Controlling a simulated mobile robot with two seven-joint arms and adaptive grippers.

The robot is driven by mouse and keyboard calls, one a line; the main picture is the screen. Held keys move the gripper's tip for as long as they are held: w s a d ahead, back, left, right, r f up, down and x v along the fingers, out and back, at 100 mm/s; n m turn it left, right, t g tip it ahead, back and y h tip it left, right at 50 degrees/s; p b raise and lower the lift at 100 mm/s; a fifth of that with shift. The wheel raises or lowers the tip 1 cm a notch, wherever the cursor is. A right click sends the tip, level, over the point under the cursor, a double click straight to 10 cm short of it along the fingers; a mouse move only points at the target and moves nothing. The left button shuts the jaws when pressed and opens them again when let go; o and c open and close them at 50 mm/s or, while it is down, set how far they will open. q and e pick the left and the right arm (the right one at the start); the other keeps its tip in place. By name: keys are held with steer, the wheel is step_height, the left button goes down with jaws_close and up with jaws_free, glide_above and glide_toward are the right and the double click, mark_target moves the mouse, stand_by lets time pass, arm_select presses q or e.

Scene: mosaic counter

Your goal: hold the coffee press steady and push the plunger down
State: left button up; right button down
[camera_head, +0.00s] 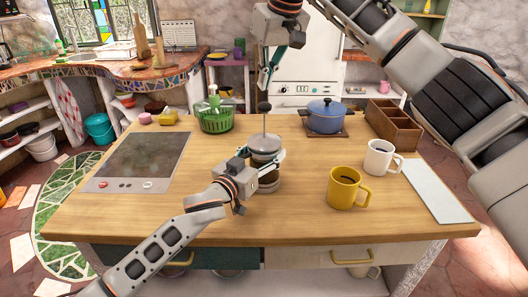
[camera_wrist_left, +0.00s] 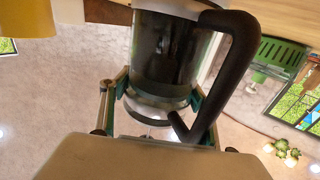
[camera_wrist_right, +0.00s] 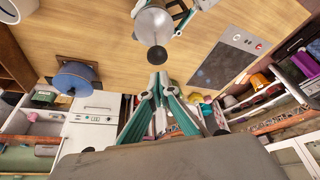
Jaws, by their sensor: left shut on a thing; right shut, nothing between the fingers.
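The coffee press (camera_head: 266,143) stands upright on the wooden counter, its thin rod rising high above the lid to a dark round knob (camera_head: 264,106). My left gripper (camera_head: 266,164) is shut around the press body from the front; the left wrist view shows its fingers on both sides of the dark glass (camera_wrist_left: 165,45), beside the black handle (camera_wrist_left: 236,50). My right gripper (camera_head: 265,86) is shut and empty, pointing down above the knob with a gap. In the right wrist view its closed fingertips (camera_wrist_right: 158,77) sit just below the knob (camera_wrist_right: 157,53).
A yellow mug (camera_head: 343,188) and a white mug (camera_head: 379,158) stand right of the press. A blue pot (camera_head: 326,118) and green basket (camera_head: 214,121) are behind it. A dark cooktop (camera_head: 143,158) lies left. A wooden box (camera_head: 394,126) stands at the right.

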mark_target(263, 102)
steer(key=shift+f, duration=1)
steer(key=shift+f, duration=0.65)
stand_by(0.5)
